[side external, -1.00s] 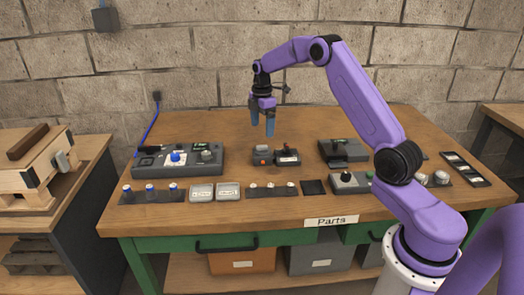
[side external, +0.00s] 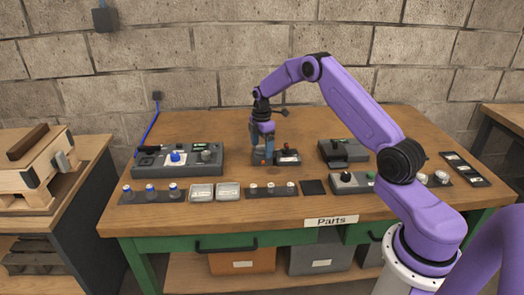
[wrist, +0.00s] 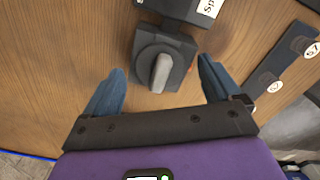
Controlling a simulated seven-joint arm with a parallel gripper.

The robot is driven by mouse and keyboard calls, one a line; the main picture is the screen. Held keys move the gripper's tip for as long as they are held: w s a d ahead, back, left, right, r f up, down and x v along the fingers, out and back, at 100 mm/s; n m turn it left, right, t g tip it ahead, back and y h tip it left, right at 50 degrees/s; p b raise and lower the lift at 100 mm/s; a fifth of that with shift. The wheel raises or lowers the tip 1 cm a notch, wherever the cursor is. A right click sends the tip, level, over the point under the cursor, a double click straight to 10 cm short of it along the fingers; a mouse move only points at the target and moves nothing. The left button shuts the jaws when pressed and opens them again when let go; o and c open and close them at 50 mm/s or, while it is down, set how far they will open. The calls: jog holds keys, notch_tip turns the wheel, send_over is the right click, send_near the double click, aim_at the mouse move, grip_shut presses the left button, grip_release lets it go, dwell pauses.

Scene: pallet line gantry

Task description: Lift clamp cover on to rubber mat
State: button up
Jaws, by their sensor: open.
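My gripper (side external: 263,158) is open and low over the middle of the bench, at the left part of a small dark device (side external: 288,157). In the wrist view my gripper (wrist: 160,80) has one blue finger on each side of that device's grey rotary knob (wrist: 161,72), with gaps showing. The fingers hide part of the device in the side view. A small black square (side external: 314,187), possibly the rubber mat, lies flat and bare near the front edge. No part is clearly recognisable as the clamp cover; a dark box-like fixture (side external: 343,151) stands to the right.
A grey control panel (side external: 180,160) with a blue knob stands at the left. Along the front are a strip of blue-topped knobs (side external: 151,193), labelled grey boxes (side external: 201,192) and a strip of white-topped parts (side external: 270,190).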

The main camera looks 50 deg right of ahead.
jog(key=shift+c, duration=0.4)
jog(key=c, duration=1.1)
